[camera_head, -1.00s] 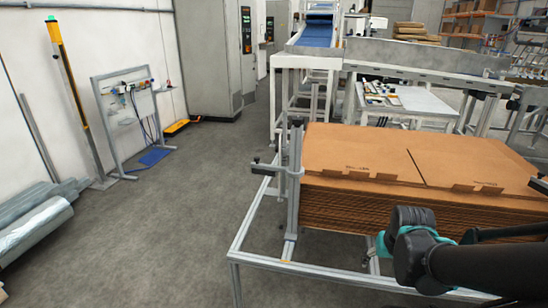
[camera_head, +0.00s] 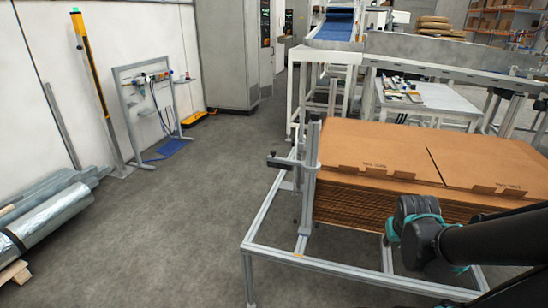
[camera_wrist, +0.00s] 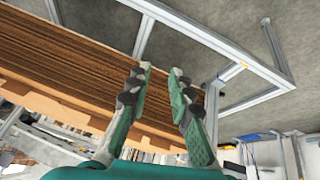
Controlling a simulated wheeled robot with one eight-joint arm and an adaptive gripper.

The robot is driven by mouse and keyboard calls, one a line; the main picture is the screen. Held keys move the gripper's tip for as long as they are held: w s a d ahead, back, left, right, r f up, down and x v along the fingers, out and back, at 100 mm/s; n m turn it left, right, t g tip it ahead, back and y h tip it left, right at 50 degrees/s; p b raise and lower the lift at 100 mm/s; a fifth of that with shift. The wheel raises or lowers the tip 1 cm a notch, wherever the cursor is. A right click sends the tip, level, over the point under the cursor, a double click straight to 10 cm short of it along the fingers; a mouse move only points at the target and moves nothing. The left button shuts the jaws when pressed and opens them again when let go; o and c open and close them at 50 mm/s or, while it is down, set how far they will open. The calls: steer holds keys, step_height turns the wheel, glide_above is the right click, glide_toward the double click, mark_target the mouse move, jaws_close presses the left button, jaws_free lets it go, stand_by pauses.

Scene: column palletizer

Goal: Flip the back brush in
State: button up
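I cannot make out a brush for certain in either view. An upright metal post (camera_head: 309,175) stands at the left corner of the cardboard stack, with a clamp arm with dark ends (camera_head: 285,162) sticking out to its left. The stack of flat brown cardboard (camera_head: 400,160) sits on a metal frame (camera_head: 262,218). In the wrist view, the layered stack edge (camera_wrist: 70,62) is at the left and the frame (camera_wrist: 215,40) crosses the top. My gripper (camera_wrist: 160,70) is open, with a clear gap and nothing between its fingers. In the head view the gripper itself is not clearly visible.
A conveyor with a blue belt (camera_head: 336,28) and a white table (camera_head: 432,100) stand behind the stack. A grey rack (camera_head: 150,100), a yellow post (camera_head: 92,75) and foil-wrapped rolls (camera_head: 45,220) line the left wall. The floor (camera_head: 190,220) between is clear.

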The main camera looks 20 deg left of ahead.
steer(key=w+a+r+n+t, duration=0.1)
steer(key=w+a, duration=0.1)
steer(key=w, duration=0.2)
steer(key=w+a+r+n+t, duration=0.1)
steer(key=w+a+n, duration=0.1)
steer(key=w, duration=0.2)
steer(key=w+a+r+n+t, duration=0.1)
steer(key=w+a+r+n, duration=0.1)
steer(key=w, duration=0.2)
steer(key=shift+t, duration=0.4)
jaws_close()
steer(key=w+a+r+n+t+y, duration=0.2)
steer(key=w+a+n, duration=0.25)
steer(key=a, duration=0.55)
steer(key=w+a+r+n+t+y, duration=0.25)
steer(key=w+a+n, duration=0.2)
steer(key=a, duration=0.55)
steer(key=s+a+n+y, duration=0.3)
steer(key=a+n+y, duration=0.2)
steer(key=a, duration=1)
steer(key=shift+s+a+f+n, duration=0.15)
steer(key=shift+a+f+n, duration=0.15)
steer(key=shift+n, duration=0.9)
steer(key=shift+a, duration=0.1)
glide_toward(272, 156)
steer(key=w+a+r, duration=0.1)
steer(key=w+a, duration=0.2)
steer(key=a, duration=0.1)
steer(key=shift+w, duration=0.8)
